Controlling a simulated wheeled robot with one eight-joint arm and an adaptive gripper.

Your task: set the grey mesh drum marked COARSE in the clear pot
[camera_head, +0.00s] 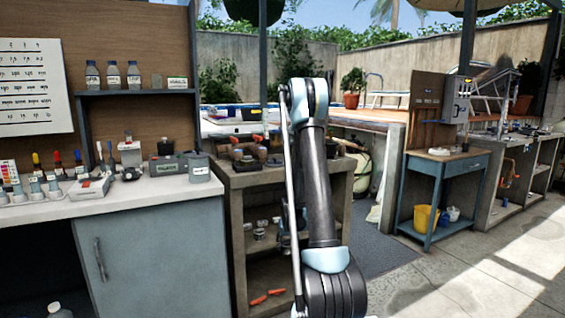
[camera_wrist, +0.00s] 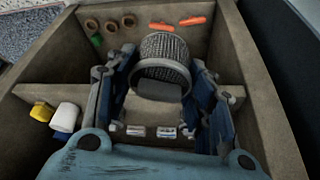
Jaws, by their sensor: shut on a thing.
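A grey mesh drum (camera_wrist: 163,52) sits between the blue-and-grey fingers of my gripper (camera_wrist: 160,86) in the wrist view. The gripper is shut on the drum, with a finger on either side. No COARSE marking is readable on it. The wrist view looks into an open concrete shelf unit (camera_wrist: 262,95). In the head view my arm hides most of the gripper and the drum, in front of the same unit (camera_head: 239,225). I cannot make out the clear pot in either view.
In the wrist view orange-handled tools (camera_wrist: 194,20) and several brown round items (camera_wrist: 109,27) lie beyond the drum. Paved floor (camera_head: 455,275) is open at the right.

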